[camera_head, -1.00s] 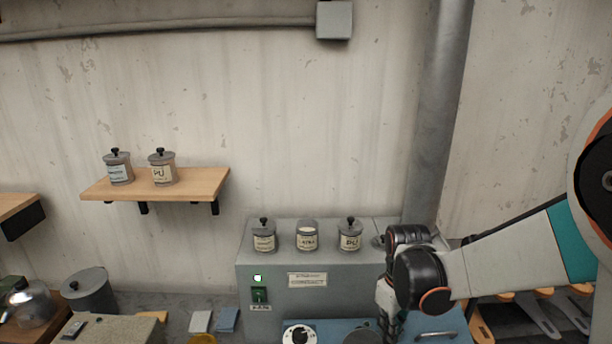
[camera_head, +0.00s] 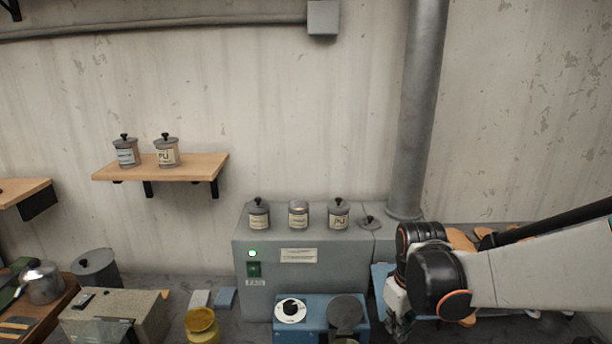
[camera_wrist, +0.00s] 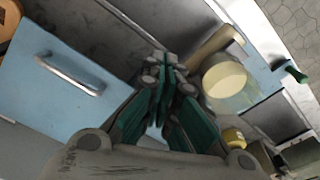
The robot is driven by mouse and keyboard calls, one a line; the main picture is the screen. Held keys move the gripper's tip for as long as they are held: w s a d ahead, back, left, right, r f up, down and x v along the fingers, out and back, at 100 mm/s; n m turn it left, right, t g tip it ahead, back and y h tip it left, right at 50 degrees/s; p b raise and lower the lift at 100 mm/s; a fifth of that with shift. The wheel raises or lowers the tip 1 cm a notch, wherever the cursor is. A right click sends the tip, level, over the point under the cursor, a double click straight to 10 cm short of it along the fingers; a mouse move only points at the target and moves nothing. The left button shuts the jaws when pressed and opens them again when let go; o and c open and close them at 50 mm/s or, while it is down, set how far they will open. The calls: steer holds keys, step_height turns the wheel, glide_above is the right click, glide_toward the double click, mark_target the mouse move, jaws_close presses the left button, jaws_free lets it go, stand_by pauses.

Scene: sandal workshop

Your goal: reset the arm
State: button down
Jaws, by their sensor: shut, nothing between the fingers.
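My gripper (camera_wrist: 168,72) shows in the wrist view with its green-padded fingers drawn together at the tips, shut and empty. In the head view my arm comes in from the right. The black and orange wrist joint hangs in front of the right end of the grey cabinet (camera_head: 300,262). The fingers are hard to make out in the head view. In the wrist view the fingertips lie between a light blue panel with a metal handle (camera_wrist: 72,75) and a round cream-topped vessel (camera_wrist: 224,78).
Jars stand on the grey cabinet, with a loose lid (camera_head: 370,222) beside them. Two more jars stand on a wooden wall shelf (camera_head: 190,172). A blue unit with a white dial (camera_head: 290,310) and a yellow jar (camera_head: 201,326) are below. A grey pipe (camera_head: 422,110) rises behind my arm.

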steer(key=s+f+m+t+b, duration=0.4)
steer(key=s+m+t+b, duration=0.1)
steer(key=s+b, duration=0.8)
steer(key=shift+s+t+b, duration=0.25)
steer(key=shift+t+b, duration=0.45)
steer(key=shift+b, duration=0.45)
